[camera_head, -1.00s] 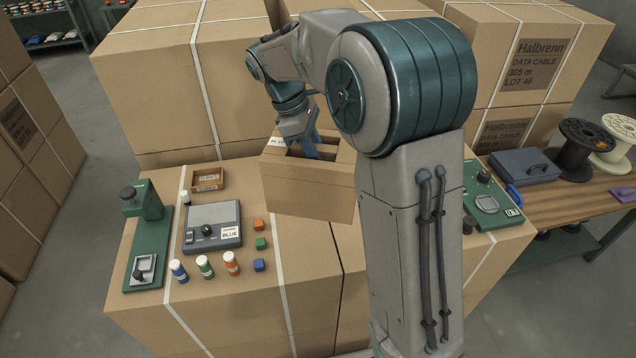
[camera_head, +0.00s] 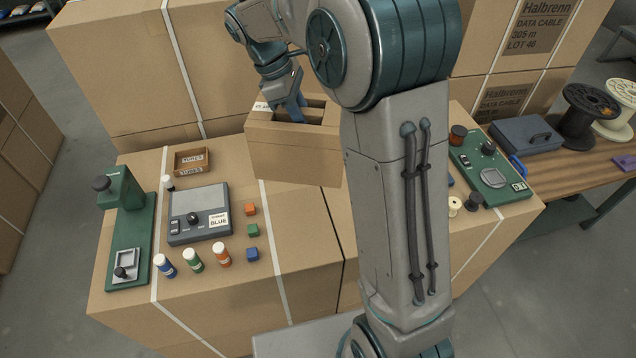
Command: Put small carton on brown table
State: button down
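The small carton (camera_head: 293,157) is an open brown box with inner dividers and a white label, over the back middle of the strapped cardboard stack. My gripper (camera_head: 296,114) reaches down into its open top, with blue fingers at a divider or wall, and appears shut on it. The fingertips are partly hidden inside. I cannot tell whether the carton's underside is clear of the surface. The brown table (camera_head: 568,172) is a wooden-topped bench at the far right, apart from the carton, with my arm between them in the picture.
The brown table carries a dark case (camera_head: 526,136), a black spool (camera_head: 588,112) and a pale spool. Its front part is bare.

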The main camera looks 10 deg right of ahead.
notch_tip(320, 180, down, 7)
jog(key=b, duration=0.6)
jog(key=shift+w+d+r, duration=0.1)
jog(key=shift+r, duration=0.05)
jog(key=w+d+f+p, duration=0.2)
jog(key=w+d+f, duration=0.2)
jog(key=w+f, duration=0.6)
jog(key=shift+w+f+p, duration=0.35)
jog(key=shift+w+f, duration=0.05)
jog(key=shift+f, duration=0.15)
jog(key=c, duration=1.2)
grip_release()
